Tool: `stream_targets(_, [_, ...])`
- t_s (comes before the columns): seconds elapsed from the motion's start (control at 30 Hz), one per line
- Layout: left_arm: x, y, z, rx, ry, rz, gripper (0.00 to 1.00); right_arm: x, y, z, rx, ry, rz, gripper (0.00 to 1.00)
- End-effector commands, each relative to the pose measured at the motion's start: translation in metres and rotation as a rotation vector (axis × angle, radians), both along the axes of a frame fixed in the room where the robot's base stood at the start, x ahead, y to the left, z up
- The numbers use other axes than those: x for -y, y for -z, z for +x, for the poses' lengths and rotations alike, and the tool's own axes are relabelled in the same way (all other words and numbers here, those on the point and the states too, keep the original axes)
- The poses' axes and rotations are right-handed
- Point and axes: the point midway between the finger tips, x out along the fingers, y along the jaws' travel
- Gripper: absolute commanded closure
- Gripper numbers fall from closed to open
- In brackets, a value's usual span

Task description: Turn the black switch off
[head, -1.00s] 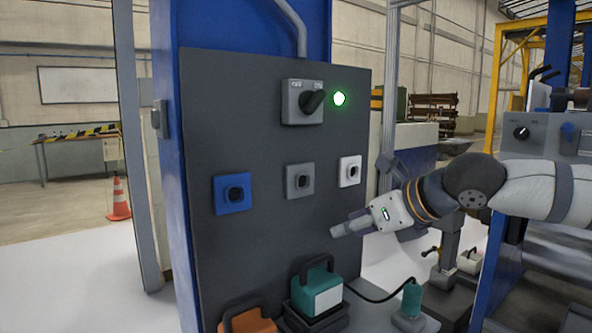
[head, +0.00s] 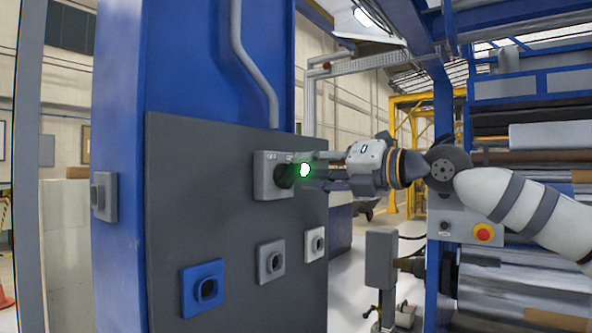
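The black switch (head: 284,176) is a rotary knob on a grey box (head: 262,186) high on the dark panel. An "OFF" label shows at the box's upper left. The green lamp (head: 304,170) beside the switch is lit. My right gripper (head: 308,171) comes in from the right at the height of the switch. Its fingers are apart, one above and one below the lamp, with the tips close to the knob. I cannot tell whether they touch it. The knob's right end is partly hidden by the lamp's glow and the fingers. My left gripper is not in view.
Roller machinery with a red button (head: 483,233) stands at the right.

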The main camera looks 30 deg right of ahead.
Motion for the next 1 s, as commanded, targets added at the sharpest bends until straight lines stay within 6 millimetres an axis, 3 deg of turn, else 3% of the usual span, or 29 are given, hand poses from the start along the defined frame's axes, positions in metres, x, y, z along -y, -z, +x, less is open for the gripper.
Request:
stream_targets(0.2, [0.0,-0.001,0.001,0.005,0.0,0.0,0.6,-0.012,-0.001,0.028,0.0,0.0,-0.001,0.65])
stream_targets(0.47, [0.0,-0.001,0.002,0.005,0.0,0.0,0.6,-0.013,0.0,0.031,0.001,0.001,-0.001,0.65])
stream_targets(0.5, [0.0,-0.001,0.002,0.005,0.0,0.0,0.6,-0.013,0.0,0.031,0.001,0.001,-0.001,0.67])
stream_targets(0.63, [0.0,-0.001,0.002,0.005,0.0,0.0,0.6,-0.013,0.0,0.031,0.001,0.001,-0.002,0.97])
stream_targets(0.67, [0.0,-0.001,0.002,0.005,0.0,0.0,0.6,-0.013,0.0,0.031,0.001,0.001,-0.002,1.0])
stream_targets(1.0, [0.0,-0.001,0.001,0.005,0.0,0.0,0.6,-0.013,0.0,0.031,0.01,0.0,-0.023,1.0])
